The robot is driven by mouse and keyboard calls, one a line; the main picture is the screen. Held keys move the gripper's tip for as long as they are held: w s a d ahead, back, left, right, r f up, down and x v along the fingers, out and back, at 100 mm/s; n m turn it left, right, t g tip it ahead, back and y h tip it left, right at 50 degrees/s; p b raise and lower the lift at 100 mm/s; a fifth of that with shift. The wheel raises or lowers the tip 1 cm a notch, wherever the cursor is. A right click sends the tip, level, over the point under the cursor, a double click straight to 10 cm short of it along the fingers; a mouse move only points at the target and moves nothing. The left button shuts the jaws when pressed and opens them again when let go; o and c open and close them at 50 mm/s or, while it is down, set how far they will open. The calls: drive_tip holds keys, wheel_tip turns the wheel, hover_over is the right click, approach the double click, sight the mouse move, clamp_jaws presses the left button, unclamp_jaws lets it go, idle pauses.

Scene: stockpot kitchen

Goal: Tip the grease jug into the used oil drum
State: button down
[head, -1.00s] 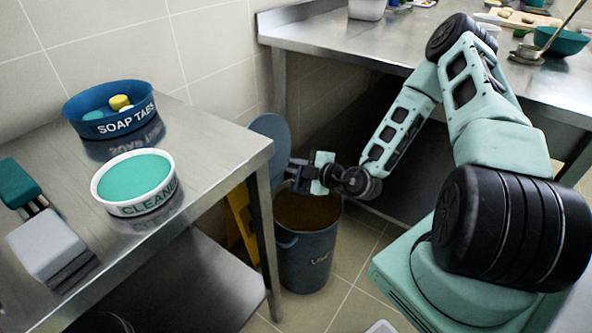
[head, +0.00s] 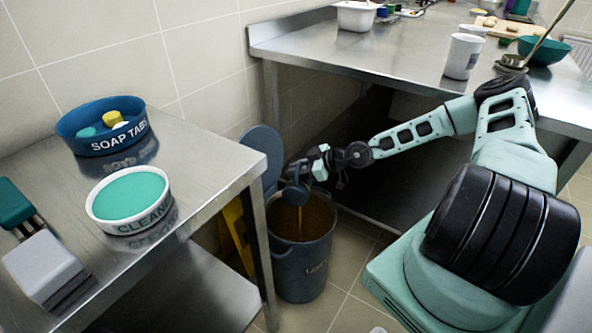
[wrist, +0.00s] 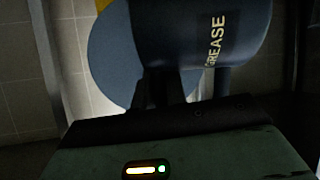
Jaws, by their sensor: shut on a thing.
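The grease jug (wrist: 190,35) is dark blue with the word GREASE on its side, seen close up in the wrist view. In the head view the jug (head: 296,192) is tilted over the used oil drum (head: 302,268), and a thin brown stream falls from it into the drum. The drum is a dark blue bin on the floor, open at the top, with brown content inside. My gripper (head: 318,168) is shut on the jug above the drum's rim. The jug's mouth is hidden in the wrist view.
A round blue lid (head: 262,150) stands behind the drum. A steel table (head: 190,160) at the left holds a soap tabs bowl (head: 75,133) and a cleaner dish (head: 100,205). A steel counter (head: 400,60) runs behind, with white containers. A yellow object (head: 238,235) is beside the drum.

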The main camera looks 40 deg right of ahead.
drive_tip(key=shift+w+d+f+b, duration=0.15)
drive_tip(key=shift+d+f+b, duration=0.15)
drive_tip(key=shift+d, duration=0.1)
drive_tip(key=b, duration=0.3)
drive_tip(key=shift+w+d+m, duration=0.15)
drive_tip(key=shift+w+m, duration=0.15)
drive_tip(key=shift+m, duration=0.1)
drive_tip(key=shift+d+y+b, duration=0.1)
drive_tip(key=shift+y+b, duration=0.2)
drive_tip(key=shift+w+d+f+m+g+y+p, duration=0.1)
drive_tip(key=shift+w+d+m+g+y+p, duration=0.4)
drive_tip(key=shift+d+m, duration=0.25)
drive_tip(key=shift+w+d+f+m+g+y+p, duration=0.1)
drive_tip(key=shift+w+d+m+g+y+p, duration=0.2)
drive_tip(key=shift+w+d+m+y+p, duration=0.25)
drive_tip(key=shift+s+d, duration=0.15)
drive_tip(key=shift+d, duration=0.05)
idle(0.8)
